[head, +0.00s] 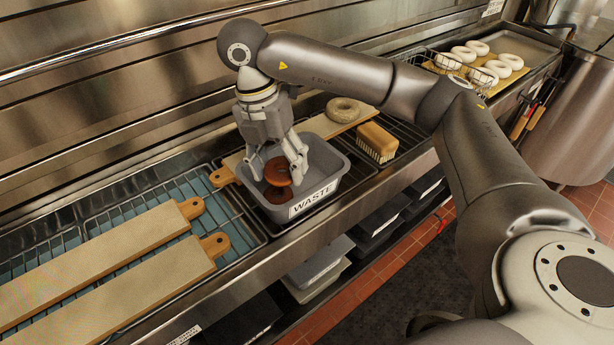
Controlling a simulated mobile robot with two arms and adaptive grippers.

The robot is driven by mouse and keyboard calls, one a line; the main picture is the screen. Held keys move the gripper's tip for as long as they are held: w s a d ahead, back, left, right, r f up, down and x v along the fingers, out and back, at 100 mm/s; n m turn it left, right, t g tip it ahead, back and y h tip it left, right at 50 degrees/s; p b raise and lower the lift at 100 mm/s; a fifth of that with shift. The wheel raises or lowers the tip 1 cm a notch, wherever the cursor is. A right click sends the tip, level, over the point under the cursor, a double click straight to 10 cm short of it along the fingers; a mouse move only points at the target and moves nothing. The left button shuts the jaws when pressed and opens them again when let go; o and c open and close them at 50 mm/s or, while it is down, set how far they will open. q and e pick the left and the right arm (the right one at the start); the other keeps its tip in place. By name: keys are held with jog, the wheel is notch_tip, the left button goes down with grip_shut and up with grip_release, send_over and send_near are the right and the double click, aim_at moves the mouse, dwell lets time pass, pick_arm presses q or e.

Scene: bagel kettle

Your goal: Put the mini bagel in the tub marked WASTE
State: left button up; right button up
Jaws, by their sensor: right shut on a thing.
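The grey tub marked WASTE (312,198) stands on the counter rack, its label facing front. My right gripper (275,174) points down into the tub, with its fingers on both sides of a small brown mini bagel (278,172). It is shut on that bagel, which is inside the tub's opening and tilted. Another brown patch shows lower in the tub; I cannot tell whether it is a second bagel. Whether the held bagel touches the tub's floor is unclear. My left gripper is not in view.
A pale bagel (343,109) lies on a board behind the tub, beside a wooden brush (377,142). Long boards (110,255) lie on the rack at left. Several pale bagels (487,62) sit at the far right. A big metal pot (585,115) stands at right.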

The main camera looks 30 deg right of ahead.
jog(key=w+d+f, duration=0.2)
jog(key=d, duration=0.2)
send_over(309, 184)
jog(key=a, duration=0.1)
notch_tip(309, 184, down, 5)
jog(key=shift+a, duration=0.1)
jog(key=shift+w+d+f+p, duration=0.15)
jog(key=shift+d+f+p, duration=0.2)
jog(key=shift+f, duration=0.1)
jog(key=f, duration=0.1)
jog(key=f+p, duration=0.1)
jog(key=f, duration=0.1)
jog(key=shift+w+d+f, duration=0.1)
jog(key=shift+d, duration=0.1)
jog(key=shift+f, duration=0.25)
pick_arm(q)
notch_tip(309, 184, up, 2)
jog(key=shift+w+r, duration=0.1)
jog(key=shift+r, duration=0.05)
pick_arm(e)
jog(key=shift+f, duration=0.2)
jog(key=o, duration=0.7)
